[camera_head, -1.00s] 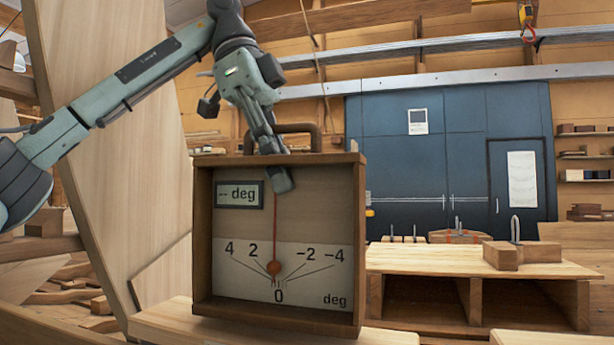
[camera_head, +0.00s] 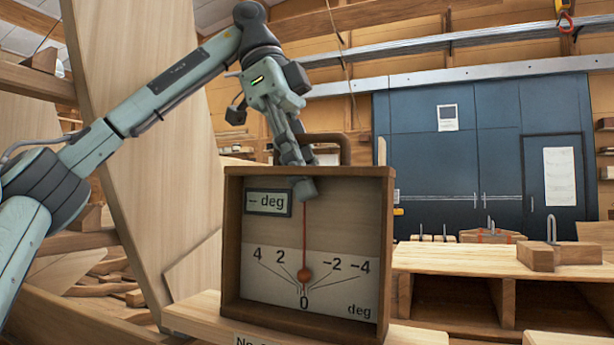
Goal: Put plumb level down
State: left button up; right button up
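The plumb level (camera_head: 232,240) is a brown wooden box with a bar handle (camera_head: 345,150) on top. Its pale face has a "-- deg" display, a red plumb line with an orange bob, and a scale. The bob hangs close to 0. The box is upright over a light wooden plank, seemingly resting on it; any small gap is hard to see. My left gripper (camera_head: 300,178) reaches down at the handle's left part, and a fingertip overlaps the top of the face. The other finger is mostly hidden, so its grip on the handle is unclear. My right gripper is out of view.
The light plank (camera_head: 192,315) under the box carries a partly cut-off "No" label. A tall wooden panel (camera_head: 140,150) leans at left. A workbench (camera_head: 455,262) with blocks and clamps stands behind at right. Blue cabinets (camera_head: 435,160) line the back.

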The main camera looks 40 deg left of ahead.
aim_at(293, 136)
pick_arm(q)
jog(key=shift+r, duration=0.1)
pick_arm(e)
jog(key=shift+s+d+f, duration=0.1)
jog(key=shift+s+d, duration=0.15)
pick_arm(q)
jog(key=shift+r, duration=0.15)
jog(key=v, duration=0.2)
jog(key=shift+a+r, duration=0.1)
jog(key=shift+r, duration=0.15)
jog(key=v, duration=0.2)
jog(key=shift+s+a+r, duration=0.1)
jog(key=shift+a+r, duration=0.05)
jog(key=shift+r, duration=0.15)
jog(key=shift+a+r, duration=0.1)
jog(key=shift+r, duration=0.3)
jog(key=shift+a+r, duration=0.2)
jog(key=shift+r, duration=0.15)
jog(key=shift+s+a+r, duration=0.1)
jog(key=shift+a+r, duration=0.05)
jog(key=shift+r, duration=0.1)
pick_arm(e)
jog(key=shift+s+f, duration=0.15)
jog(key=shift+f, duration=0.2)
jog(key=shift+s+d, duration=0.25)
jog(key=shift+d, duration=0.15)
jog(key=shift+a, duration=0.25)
